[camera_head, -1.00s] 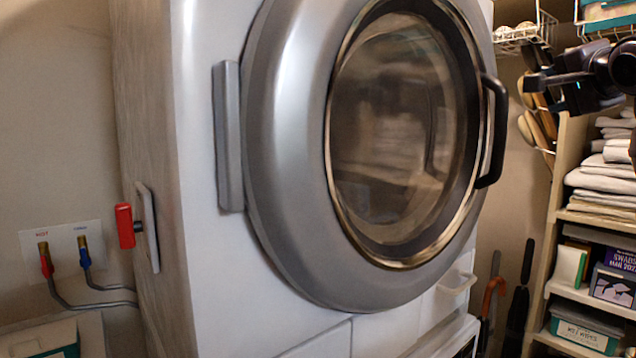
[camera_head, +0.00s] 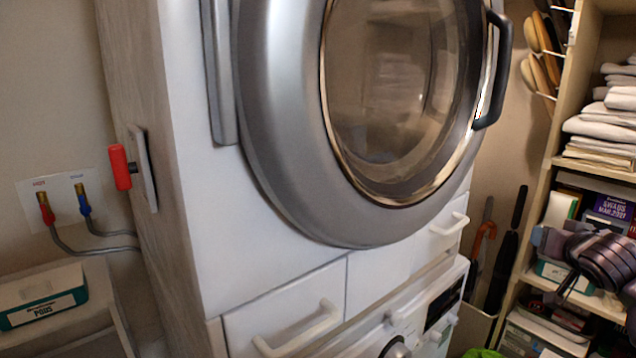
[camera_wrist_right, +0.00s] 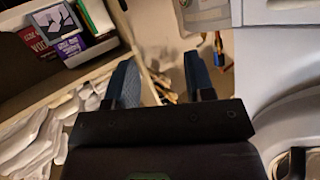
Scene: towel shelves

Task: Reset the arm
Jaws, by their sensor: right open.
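My right gripper (camera_head: 552,262) is at the lower right in the head view, in front of the lower shelves. It is apart from the round-doored machine (camera_head: 200,180). In the right wrist view, its two dark fingers (camera_wrist_right: 158,65) are spread apart, with nothing between them. My left gripper is in neither current view.
The machine's round glass door (camera_head: 395,95) is shut, with a black handle (camera_head: 493,70). The shelf unit (camera_head: 565,85) at the right holds folded white towels (camera_head: 600,130) and boxes. A red lever (camera_head: 121,167) sticks out of the machine's left side.

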